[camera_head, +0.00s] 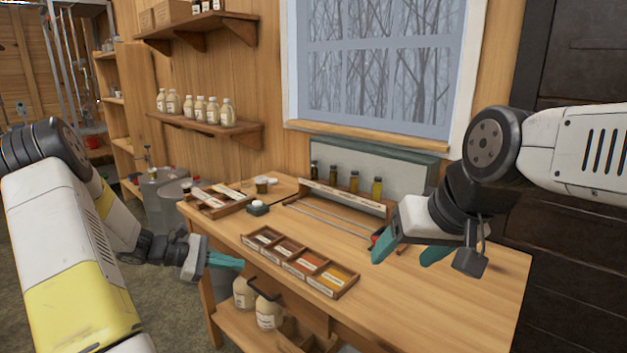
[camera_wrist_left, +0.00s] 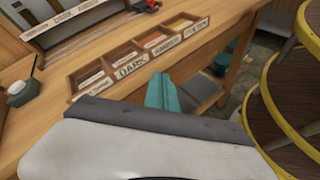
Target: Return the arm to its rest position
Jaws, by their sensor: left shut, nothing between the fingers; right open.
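My left gripper (camera_head: 226,261) is shut and empty, with its teal fingers together. It hangs in front of the workbench's near left side, left of the compartment tray (camera_head: 318,284). In the left wrist view the shut teal fingers (camera_wrist_left: 162,92) show just below the tray (camera_wrist_left: 128,89), apart from it as far as I can tell. My right gripper (camera_head: 408,252) is open and empty. It is above the right part of the bench top (camera_head: 452,289), right of the tray.
A rack with small bottles (camera_head: 344,195) stands at the back of the bench. A wooden box (camera_head: 212,204) and a small dark scale-like item (camera_head: 257,208) are at the back left. Jugs (camera_head: 268,312) stand on the lower shelf. The bench's front right is clear.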

